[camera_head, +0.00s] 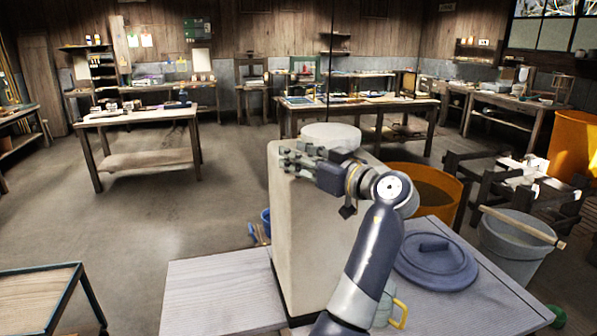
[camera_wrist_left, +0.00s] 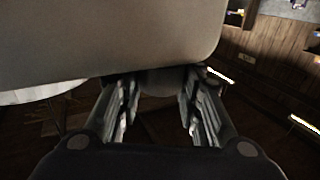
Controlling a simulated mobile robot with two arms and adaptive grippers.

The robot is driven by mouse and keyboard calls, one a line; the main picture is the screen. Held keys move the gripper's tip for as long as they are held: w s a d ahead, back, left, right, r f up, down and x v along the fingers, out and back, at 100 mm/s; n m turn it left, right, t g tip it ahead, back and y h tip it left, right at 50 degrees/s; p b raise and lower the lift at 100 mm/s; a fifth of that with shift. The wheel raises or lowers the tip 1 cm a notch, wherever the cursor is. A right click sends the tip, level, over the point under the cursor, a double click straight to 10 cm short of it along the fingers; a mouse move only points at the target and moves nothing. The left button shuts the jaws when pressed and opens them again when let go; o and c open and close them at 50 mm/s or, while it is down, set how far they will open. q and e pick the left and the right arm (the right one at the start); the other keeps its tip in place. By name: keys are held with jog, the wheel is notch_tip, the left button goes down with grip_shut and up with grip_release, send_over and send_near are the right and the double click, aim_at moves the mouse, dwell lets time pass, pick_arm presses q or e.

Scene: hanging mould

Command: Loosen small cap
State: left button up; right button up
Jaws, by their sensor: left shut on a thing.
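A tall beige mould block (camera_head: 303,235) stands upright on the pale table, with a round whitish piece (camera_head: 330,133) on its top. My left gripper (camera_head: 297,160) is at the upper part of the block, its fingers pointing left in the head view. In the left wrist view its two fingers (camera_wrist_left: 160,105) are on either side of a small greyish rounded piece (camera_wrist_left: 160,80), which looks like the small cap, just below the block's edge (camera_wrist_left: 110,40). The fingers are shut on it. The cap is dark and mostly hidden. My right gripper is in neither view.
A blue-grey round lid (camera_head: 435,262) lies on the table right of the block, near a mug with a yellow handle (camera_head: 400,312). An orange tub (camera_head: 425,185) and a grey bucket (camera_head: 515,245) stand beyond. Open floor lies to the left.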

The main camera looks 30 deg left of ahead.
pick_arm(q)
jog(key=shift+n+g+b, duration=0.3)
jog(key=shift+g, duration=0.1)
jog(key=o, duration=1.1)
jog(key=shift+d, duration=0.1)
jog(key=s+d, duration=0.1)
jog(key=d, duration=0.6)
jog(key=shift+d, duration=0.1)
